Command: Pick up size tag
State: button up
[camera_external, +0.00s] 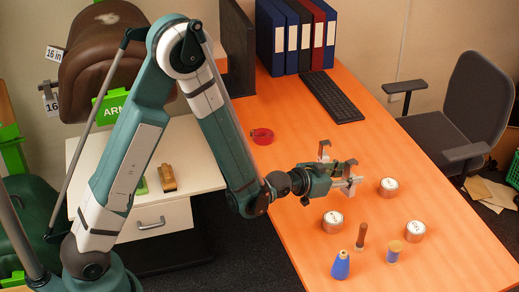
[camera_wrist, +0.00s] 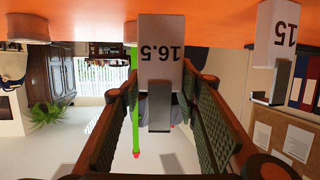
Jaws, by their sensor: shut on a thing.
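A white size tag marked "16.5" (camera_wrist: 161,50), with a grey clip, is between the fingers of my gripper (camera_wrist: 160,88) in the wrist view, which appears upside down. Both fingers close on its sides. A second white tag marked "15" (camera_wrist: 279,38), also with a grey clip, is apart to the right. In the external view my gripper (camera_external: 345,177) is low over the orange desk, and a grey clipped piece (camera_external: 325,149) shows just behind it. I cannot tell whether the held tag touches the desk. More tags, "16 in" (camera_external: 54,53) and "16" (camera_external: 48,105), hang by the brown saddle (camera_external: 105,55).
On the orange desk (camera_external: 450,255), three round tins (camera_external: 388,187) surround my gripper's right and front. A wooden-handled tool (camera_external: 361,236), a thread spool (camera_external: 393,252) and a blue cone (camera_external: 341,265) stand in front. Red tape (camera_external: 262,136), a keyboard (camera_external: 331,96) and binders (camera_external: 297,38) are farther back.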

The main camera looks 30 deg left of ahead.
aim_at(353, 161)
jog(key=shift+r+p, duration=0.85)
jog(key=shift+r, duration=2.55)
jog(key=shift+w+a+r+p, duration=0.3)
jog(key=shift+w+a, duration=0.05)
jog(key=shift+a, duration=0.2)
jog(key=w+a+r+n+y+p, duration=0.1)
jog(key=w+a+r+p, duration=0.25)
jog(key=a, duration=0.65)
jog(key=w+a+r+y+p, duration=0.15)
jog(key=w+a+r, duration=0.3)
jog(key=a, duration=0.45)
jog(key=a+f+n+t+b, duration=0.1)
jog(key=a+f+b, duration=0.1)
jog(key=a, duration=0.8)
jog(key=a+f+n+y+b, duration=0.1)
jog(key=a+f+b, duration=0.2)
jog(key=a, duration=0.7)
jog(key=shift+s+f+t+b, duration=0.2)
jog(key=shift+t+b, duration=0.1)
jog(key=shift+t, duration=0.1)
